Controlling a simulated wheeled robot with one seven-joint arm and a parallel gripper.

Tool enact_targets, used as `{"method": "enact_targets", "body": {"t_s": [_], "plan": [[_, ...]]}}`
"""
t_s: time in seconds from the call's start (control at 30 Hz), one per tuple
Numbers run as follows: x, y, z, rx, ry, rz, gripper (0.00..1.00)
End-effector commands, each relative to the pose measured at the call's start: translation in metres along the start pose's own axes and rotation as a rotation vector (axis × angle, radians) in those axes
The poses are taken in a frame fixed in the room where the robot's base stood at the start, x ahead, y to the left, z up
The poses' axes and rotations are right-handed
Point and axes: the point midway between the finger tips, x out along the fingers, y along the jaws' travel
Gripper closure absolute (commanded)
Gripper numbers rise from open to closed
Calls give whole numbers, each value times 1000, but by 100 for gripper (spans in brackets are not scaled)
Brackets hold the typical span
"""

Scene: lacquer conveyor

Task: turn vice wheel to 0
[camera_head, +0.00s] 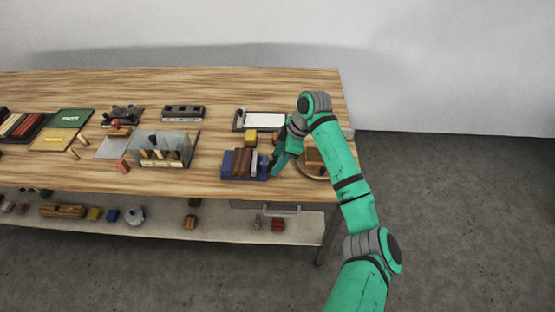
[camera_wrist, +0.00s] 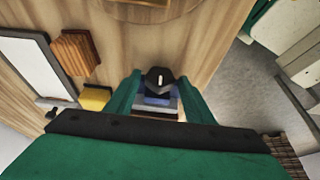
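The blue vice (camera_head: 232,176) stands near the table's front edge in the head view, with a brown block (camera_head: 240,160) and a grey jaw on it. My gripper (camera_head: 274,170) reaches down at its right side. In the wrist view the dark vice wheel (camera_wrist: 160,78) with a short white mark shows between the two green fingers of my gripper (camera_wrist: 160,88). The fingers are apart, one on each side of the wheel, with a gap visible. Blue and grey vice parts show beneath the wheel. Any zero mark is too small to read.
A yellow block (camera_head: 251,137) and a white panel in a dark frame (camera_head: 265,120) lie behind the vice. A round tray (camera_head: 306,174) with a brown block sits to the right, partly behind my arm. A clear-walled box (camera_head: 178,150) stands left of the vice.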

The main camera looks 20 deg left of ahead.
Motion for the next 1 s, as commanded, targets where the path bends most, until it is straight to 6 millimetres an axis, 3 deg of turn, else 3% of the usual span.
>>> {"method": "enact_targets", "body": {"t_s": [0.03,0.13,0.47,1.0], "plan": [[0,0,0,0,0,0,65],[0,0,0,0,0,0,88],[0,-2,0,-16,0,37,87],[1,-10,0,-148,3,361,87]]}}
